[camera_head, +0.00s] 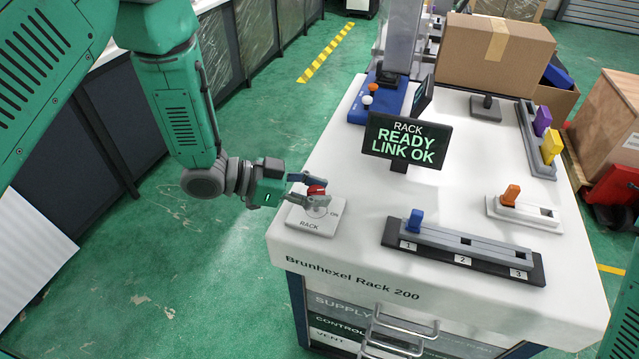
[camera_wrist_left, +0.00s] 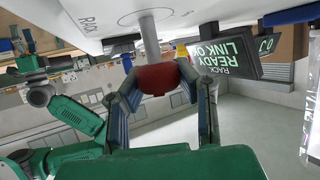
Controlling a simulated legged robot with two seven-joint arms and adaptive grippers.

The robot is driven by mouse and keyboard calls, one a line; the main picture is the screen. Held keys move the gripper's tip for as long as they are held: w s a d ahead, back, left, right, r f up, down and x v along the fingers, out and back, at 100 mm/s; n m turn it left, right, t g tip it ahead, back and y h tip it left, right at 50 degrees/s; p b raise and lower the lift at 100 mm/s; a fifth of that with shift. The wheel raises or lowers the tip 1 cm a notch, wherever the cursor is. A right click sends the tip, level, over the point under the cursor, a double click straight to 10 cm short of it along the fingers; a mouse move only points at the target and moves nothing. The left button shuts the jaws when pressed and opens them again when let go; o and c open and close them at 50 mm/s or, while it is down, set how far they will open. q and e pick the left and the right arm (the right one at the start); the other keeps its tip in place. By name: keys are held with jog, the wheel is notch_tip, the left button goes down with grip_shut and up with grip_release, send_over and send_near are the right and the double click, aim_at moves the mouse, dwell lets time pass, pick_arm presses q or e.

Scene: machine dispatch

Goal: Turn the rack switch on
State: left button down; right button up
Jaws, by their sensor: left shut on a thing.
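The rack switch is a pale plate (camera_head: 309,222) marked RACK and ON, at the left front of the white rack top, with a red knob (camera_head: 316,190) on a grey stem. My left gripper (camera_head: 312,190) reaches in from the left and is shut on the red knob. In the left wrist view the red knob (camera_wrist_left: 153,78) sits between the two fingers (camera_wrist_left: 155,88), with its stem (camera_wrist_left: 150,38) running to the plate. The fingers partly hide the knob. The display (camera_head: 407,140) reads RACK READY LINK OK. My right gripper is not in view.
A slotted rail (camera_head: 462,250) with a blue lever (camera_head: 415,221) lies to the right of the switch. An orange lever (camera_head: 511,194) stands farther right. A cardboard box (camera_head: 492,55) is at the back. The green floor on the left is clear.

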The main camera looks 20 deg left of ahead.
pick_arm(q)
jog(key=m+g, duration=0.1)
jog(key=g, duration=0.1)
jog(key=m+g+h+p, duration=0.1)
jog(key=m+g, duration=0.1)
jog(key=shift+s+a+f+m, duration=0.1)
jog(key=shift+f+m, duration=0.1)
jog(key=shift+m, duration=0.1)
jog(key=m+g, duration=0.2)
jog(key=shift+g, duration=0.4)
jog(key=shift+m+g, duration=0.8)
jog(key=shift+m, duration=0.1)
jog(key=shift+r+m+g, duration=0.15)
jog(key=shift+m+g, duration=0.25)
jog(key=c, duration=1.3)
grip_release()
jog(key=shift+o, duration=0.8)
jog(key=shift+a, duration=0.2)
